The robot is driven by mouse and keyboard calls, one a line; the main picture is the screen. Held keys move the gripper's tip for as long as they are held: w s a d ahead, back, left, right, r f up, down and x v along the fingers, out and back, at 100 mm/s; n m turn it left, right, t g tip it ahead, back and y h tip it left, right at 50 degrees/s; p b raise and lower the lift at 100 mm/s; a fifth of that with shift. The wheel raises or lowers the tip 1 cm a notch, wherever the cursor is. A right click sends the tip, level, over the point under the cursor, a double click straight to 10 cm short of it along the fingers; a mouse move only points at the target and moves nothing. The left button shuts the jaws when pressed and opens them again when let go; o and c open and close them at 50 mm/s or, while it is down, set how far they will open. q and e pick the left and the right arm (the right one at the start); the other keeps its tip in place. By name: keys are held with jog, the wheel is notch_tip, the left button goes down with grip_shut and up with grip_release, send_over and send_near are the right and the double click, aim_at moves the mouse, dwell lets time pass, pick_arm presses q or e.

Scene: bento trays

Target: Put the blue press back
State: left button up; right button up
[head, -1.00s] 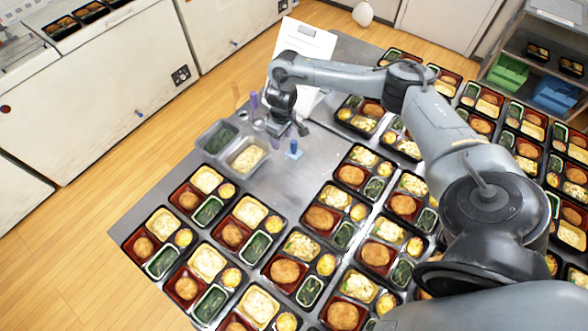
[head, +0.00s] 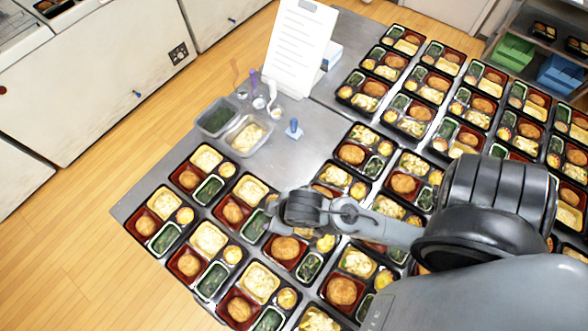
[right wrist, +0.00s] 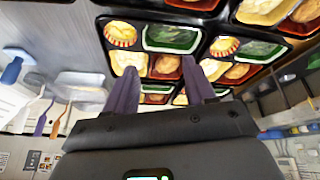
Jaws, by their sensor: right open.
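The blue press (head: 294,129) stands upright on the bare steel of the table in the head view, just right of the two food tubs. It also shows at the left edge of the right wrist view (right wrist: 12,70). My right gripper is open and empty in the right wrist view (right wrist: 157,82), its two purple-grey fingers apart with bento trays beyond them. In the head view my right wrist is over the filled trays, below and apart from the press; its fingertips are not clear there. My left gripper is not in view.
Tubs of greens (head: 216,132) and yellow food (head: 262,145) sit left of the press. Several upright utensils (head: 258,102) stand behind them, near a white sheet on a stand (head: 299,50). Filled bento trays (head: 207,160) cover much of the table. Bare steel surrounds the press.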

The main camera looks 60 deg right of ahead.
jog(key=shift+m+g, duration=0.4)
jog(key=shift+g, duration=0.3)
jog(key=s+d, duration=0.1)
jog(key=s, duration=0.2)
jog(key=s+d, duration=0.1)
jog(key=shift+s+d+r, duration=0.1)
jog(key=shift+s+d, duration=0.2)
notch_tip(320, 180, up, 19)
jog(key=p, duration=1.9)
